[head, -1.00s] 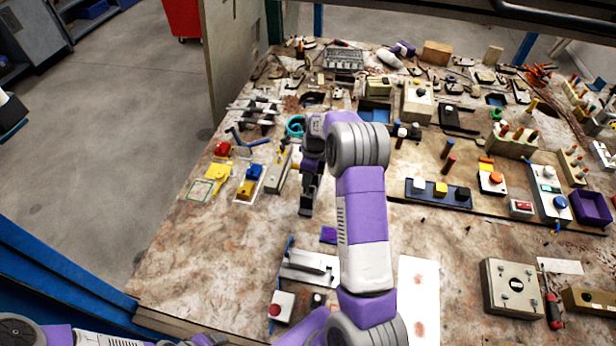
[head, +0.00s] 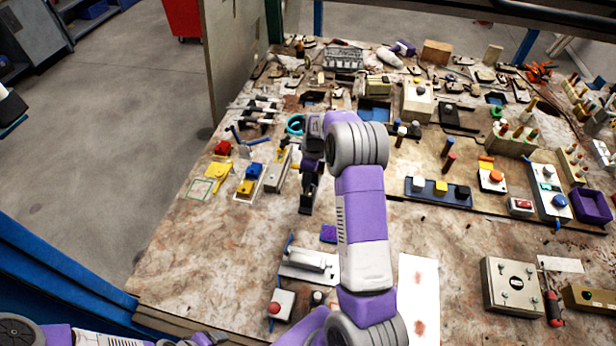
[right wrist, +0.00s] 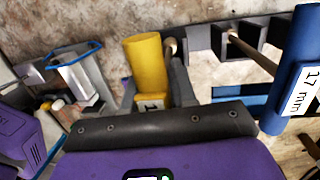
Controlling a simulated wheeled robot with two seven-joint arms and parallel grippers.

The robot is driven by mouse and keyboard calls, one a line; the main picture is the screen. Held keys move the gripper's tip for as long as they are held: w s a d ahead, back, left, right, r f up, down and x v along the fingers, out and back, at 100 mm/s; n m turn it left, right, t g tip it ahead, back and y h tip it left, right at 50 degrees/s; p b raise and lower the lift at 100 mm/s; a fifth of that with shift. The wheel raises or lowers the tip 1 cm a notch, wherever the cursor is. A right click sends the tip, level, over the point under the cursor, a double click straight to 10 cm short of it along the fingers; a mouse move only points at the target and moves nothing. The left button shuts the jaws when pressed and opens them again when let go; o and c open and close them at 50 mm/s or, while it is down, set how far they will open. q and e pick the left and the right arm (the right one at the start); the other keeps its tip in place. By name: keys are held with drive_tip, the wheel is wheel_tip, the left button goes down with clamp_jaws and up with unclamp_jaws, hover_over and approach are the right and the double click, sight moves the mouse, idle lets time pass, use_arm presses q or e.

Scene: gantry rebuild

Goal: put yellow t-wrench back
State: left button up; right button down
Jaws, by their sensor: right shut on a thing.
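The yellow t-wrench (right wrist: 147,65) shows in the right wrist view as a thick yellow handle with a white label, only partly readable. A thin tan rod is beside it. My right gripper (right wrist: 153,92) is shut on this handle, with a grey finger on each side. In the head view my right gripper (head: 306,200) is low over the left-middle of the bench, and I cannot make out the wrench there. Grey slotted holders (right wrist: 245,40) stand behind the handle in the right wrist view. My left gripper is not seen; only left arm parts show at the bottom left.
A blue handle labelled 17 mm (right wrist: 297,95) is close on the right in the wrist view. A blue-edged pale part (right wrist: 75,72) is on the left. In the head view, a dark rack (head: 258,113) and small switch boxes (head: 250,180) lie left of the gripper.

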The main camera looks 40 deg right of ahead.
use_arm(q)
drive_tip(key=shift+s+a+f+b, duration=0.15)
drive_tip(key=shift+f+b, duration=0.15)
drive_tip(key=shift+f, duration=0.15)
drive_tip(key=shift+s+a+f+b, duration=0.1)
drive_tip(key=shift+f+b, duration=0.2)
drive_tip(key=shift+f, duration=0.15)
use_arm(e)
drive_tip(key=shift+s+a+f, duration=0.1)
drive_tip(key=shift+s+f, duration=0.05)
drive_tip(key=shift+f, duration=0.35)
drive_tip(key=shift+s+a+f, duration=0.1)
drive_tip(key=shift+f, duration=0.4)
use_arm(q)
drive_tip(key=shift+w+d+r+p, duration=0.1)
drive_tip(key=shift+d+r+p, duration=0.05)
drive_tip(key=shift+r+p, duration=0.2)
use_arm(e)
drive_tip(key=shift+d+r, duration=0.1)
drive_tip(key=shift+r, duration=0.1)
drive_tip(key=shift+w+d+r, duration=0.15)
drive_tip(key=shift+w+r, duration=0.05)
use_arm(q)
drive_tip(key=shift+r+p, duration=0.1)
drive_tip(key=shift+p, duration=0.2)
use_arm(e)
drive_tip(key=shift+w+d, duration=0.15)
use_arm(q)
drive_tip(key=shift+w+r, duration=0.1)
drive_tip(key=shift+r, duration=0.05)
